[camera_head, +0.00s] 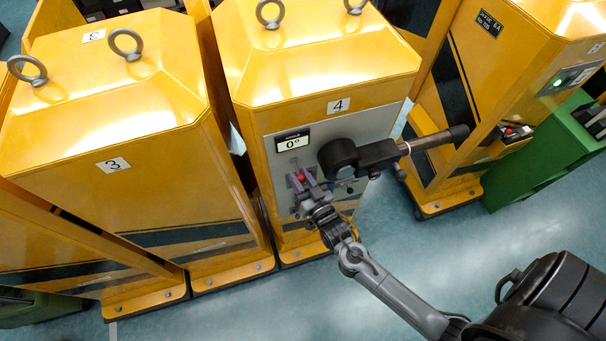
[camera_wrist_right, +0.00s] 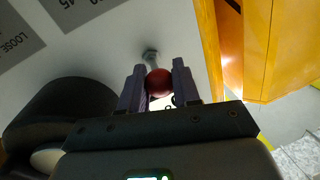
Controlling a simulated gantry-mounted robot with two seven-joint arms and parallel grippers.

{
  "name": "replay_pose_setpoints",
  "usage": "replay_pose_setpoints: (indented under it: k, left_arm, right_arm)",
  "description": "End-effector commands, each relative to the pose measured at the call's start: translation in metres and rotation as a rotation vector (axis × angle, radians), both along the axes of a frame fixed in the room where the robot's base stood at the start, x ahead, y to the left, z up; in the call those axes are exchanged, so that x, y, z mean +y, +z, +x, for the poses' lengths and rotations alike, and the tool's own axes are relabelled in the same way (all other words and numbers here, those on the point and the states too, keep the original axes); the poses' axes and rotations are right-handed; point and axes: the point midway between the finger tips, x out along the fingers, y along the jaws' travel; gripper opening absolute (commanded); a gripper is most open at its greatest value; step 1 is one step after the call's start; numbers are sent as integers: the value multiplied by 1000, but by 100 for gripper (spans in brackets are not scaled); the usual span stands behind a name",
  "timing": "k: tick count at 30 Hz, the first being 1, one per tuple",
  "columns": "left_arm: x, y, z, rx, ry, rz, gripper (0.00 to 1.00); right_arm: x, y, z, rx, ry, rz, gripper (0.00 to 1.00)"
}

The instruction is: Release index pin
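The index pin shows as a red ball knob (camera_head: 301,177) on the grey panel of the yellow cabinet marked 4. In the right wrist view the red knob (camera_wrist_right: 159,83) sits on a short metal stem coming out of the panel. My right gripper (camera_head: 302,179) is at the panel, with one finger on each side of the knob. In the wrist view the fingers of my right gripper (camera_wrist_right: 159,80) appear to touch the knob on both sides, with no clear gap. My left gripper is out of view.
A black hub (camera_head: 338,157) with a long dark handle (camera_head: 432,141) sticks out to the right, close beside my gripper. A small display (camera_head: 293,143) reading 0° is above the knob. Blue floor is free in front.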

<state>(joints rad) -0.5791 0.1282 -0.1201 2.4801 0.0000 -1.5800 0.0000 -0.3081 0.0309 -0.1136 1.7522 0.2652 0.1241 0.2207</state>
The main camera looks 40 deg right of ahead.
Motion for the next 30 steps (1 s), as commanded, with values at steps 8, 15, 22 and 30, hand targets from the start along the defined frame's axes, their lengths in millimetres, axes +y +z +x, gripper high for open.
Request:
replay_pose_setpoints:
  k: [8,15,22,30]
  left_arm:
    - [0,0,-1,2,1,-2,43]
    - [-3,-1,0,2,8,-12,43]
    - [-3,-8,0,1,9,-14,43]
    - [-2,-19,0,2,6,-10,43]
  right_arm:
    - [1,1,0,-2,2,1,55]
    - [1,0,-3,-1,2,1,55]
    - [4,-2,-27,0,2,1,55]
    - [11,-2,-73,0,2,1,55]
